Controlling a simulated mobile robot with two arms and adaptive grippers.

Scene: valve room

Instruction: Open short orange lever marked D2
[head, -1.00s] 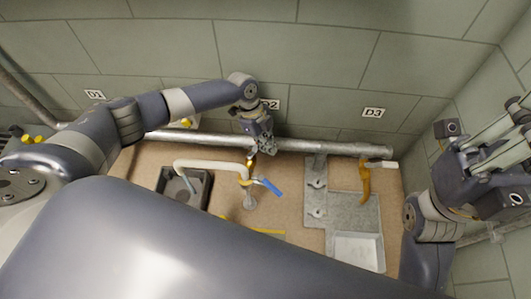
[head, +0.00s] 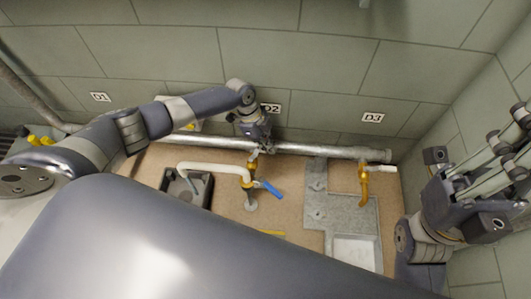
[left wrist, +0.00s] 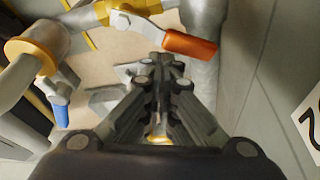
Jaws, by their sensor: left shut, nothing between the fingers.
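The short orange lever (left wrist: 190,45) shows in the left wrist view. It joins a brass valve (left wrist: 125,14) on a grey pipe and points to the right. In the head view that valve lies under the D2 label (head: 271,108), and my gripper hides most of it. My left gripper (head: 263,143) is shut and empty at the pipe. In the left wrist view its fingers (left wrist: 162,76) lie just below the orange lever, and I cannot tell whether they touch it. My right gripper (head: 505,130) is open and empty at the far right, away from the valves.
A blue lever (head: 271,189) and a pale bent pipe (head: 212,166) stand in front of the D2 valve. A brass valve (head: 364,185) hangs under the D3 label (head: 372,118). A black basin (head: 174,184) is at the left. The wall lies close behind the pipe.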

